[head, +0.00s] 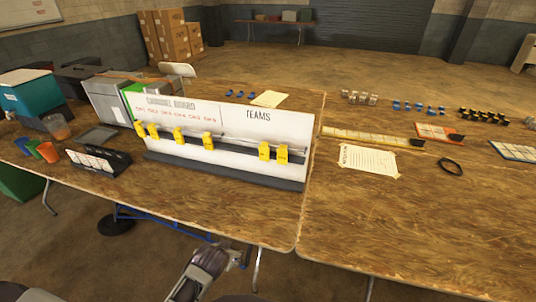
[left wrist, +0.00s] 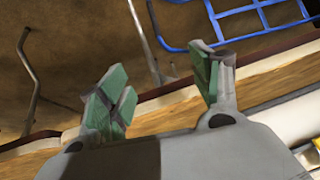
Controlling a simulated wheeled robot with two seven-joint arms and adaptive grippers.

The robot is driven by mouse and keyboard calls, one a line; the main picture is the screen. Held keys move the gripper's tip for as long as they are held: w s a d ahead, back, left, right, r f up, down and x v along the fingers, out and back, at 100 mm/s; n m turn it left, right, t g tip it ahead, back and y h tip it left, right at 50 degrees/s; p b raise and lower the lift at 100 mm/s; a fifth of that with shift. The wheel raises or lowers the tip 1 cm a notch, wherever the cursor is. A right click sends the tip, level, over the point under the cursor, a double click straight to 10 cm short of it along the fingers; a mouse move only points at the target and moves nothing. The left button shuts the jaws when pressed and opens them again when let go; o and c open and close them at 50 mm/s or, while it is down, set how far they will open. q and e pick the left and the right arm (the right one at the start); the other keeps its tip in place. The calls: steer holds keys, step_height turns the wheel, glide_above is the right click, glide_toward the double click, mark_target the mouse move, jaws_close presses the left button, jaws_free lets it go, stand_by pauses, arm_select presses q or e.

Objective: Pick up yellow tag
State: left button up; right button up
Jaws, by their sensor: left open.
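Several yellow tags hang on the rails of the white channel board (head: 230,122) in the head view. Two yellow tags hang at the left end, one (head: 140,128) beside another (head: 153,133). A single tag (head: 207,142) hangs near the middle. Two more, a tag (head: 264,151) and its neighbour (head: 282,154), hang under TEAMS. My left gripper (head: 238,256) is low in front of the table edge, apart from all tags. In the left wrist view it is open (left wrist: 162,88) with nothing between its green-padded fingers. My right gripper is out of view.
The wooden table (head: 400,220) has clear room in front right of the board. A paper sheet (head: 369,160), black ring (head: 450,166) and yellow strip (head: 370,137) lie right. Cups (head: 48,151) and a black rack (head: 98,160) stand left. A blue frame (left wrist: 240,20) is below the table.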

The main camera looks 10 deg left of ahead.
arm_select(q)
steer(key=w+r+t, duration=0.1)
steer(key=w+r, duration=0.1)
steer(key=w+a+r+n+t+y, duration=0.1)
steer(key=w, duration=0.2)
steer(key=w+r+t, duration=0.2)
steer(key=w, duration=0.1)
steer(key=shift+a+r+n, duration=0.15)
steer(key=shift+r+n, duration=0.15)
steer(key=w+d+r+m+t+h, duration=0.1)
steer(key=w+d+r+t+h, duration=0.1)
steer(key=w+d+r+t, duration=0.3)
steer(key=w+r+t, duration=0.3)
steer(key=w+r, duration=0.3)
steer(key=r, duration=0.2)
steer(key=shift+r+h, duration=0.4)
steer(key=shift+w+d, duration=0.1)
steer(key=shift+w, duration=0.1)
